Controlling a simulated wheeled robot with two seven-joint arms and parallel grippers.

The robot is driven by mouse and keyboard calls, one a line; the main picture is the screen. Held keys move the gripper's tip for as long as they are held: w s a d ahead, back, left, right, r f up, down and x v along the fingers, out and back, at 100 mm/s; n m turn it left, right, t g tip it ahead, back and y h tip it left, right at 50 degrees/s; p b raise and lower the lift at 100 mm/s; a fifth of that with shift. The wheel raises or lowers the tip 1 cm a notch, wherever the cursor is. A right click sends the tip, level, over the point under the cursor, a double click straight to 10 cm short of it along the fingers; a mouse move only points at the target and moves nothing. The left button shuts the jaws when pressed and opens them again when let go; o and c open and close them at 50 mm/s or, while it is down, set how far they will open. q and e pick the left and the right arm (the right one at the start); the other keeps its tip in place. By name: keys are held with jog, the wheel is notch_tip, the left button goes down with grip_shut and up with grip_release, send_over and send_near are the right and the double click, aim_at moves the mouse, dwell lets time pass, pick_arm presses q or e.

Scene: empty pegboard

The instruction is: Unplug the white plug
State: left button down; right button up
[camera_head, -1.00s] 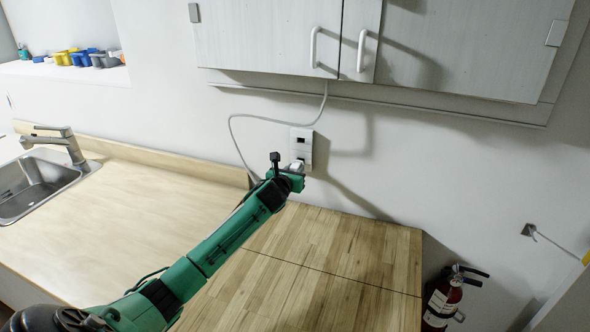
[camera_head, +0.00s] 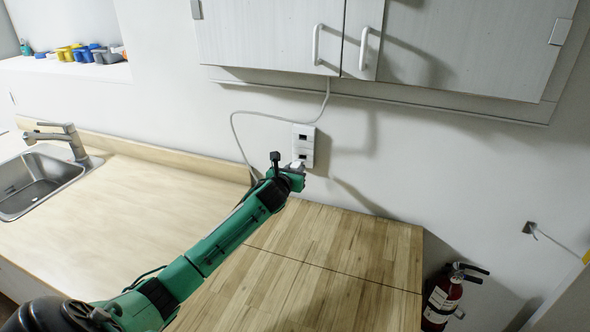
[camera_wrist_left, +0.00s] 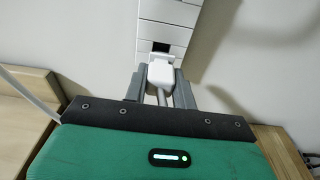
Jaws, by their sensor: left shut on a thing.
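The white plug (camera_wrist_left: 161,72) is between the fingers of my left gripper (camera_wrist_left: 161,88), which is shut on it; its cord runs back between the fingers. In the head view my left gripper (camera_head: 296,177) is at the wall, just below and in front of the white wall outlet (camera_head: 303,140). A dark socket opening (camera_wrist_left: 160,47) shows uncovered just above the plug in the wrist view. The plug appears to be out of that socket and close in front of the panel; the exact gap is hard to tell. My right gripper is not in view.
A white cable (camera_head: 236,130) hangs from the cabinet (camera_head: 270,35) and drops behind my arm. A wooden counter (camera_head: 340,240) lies below, clear on top. A sink (camera_head: 40,180) is at left, a fire extinguisher (camera_head: 440,300) at lower right.

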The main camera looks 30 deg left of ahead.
pick_arm(q)
jog(key=shift+f+p+v, duration=0.15)
jog(key=shift+p+v, duration=0.4)
jog(key=shift+v, duration=0.55)
jog(key=shift+f+p+v, duration=0.2)
jog(key=shift+p+v, duration=0.3)
jog(key=shift+v, duration=0.6)
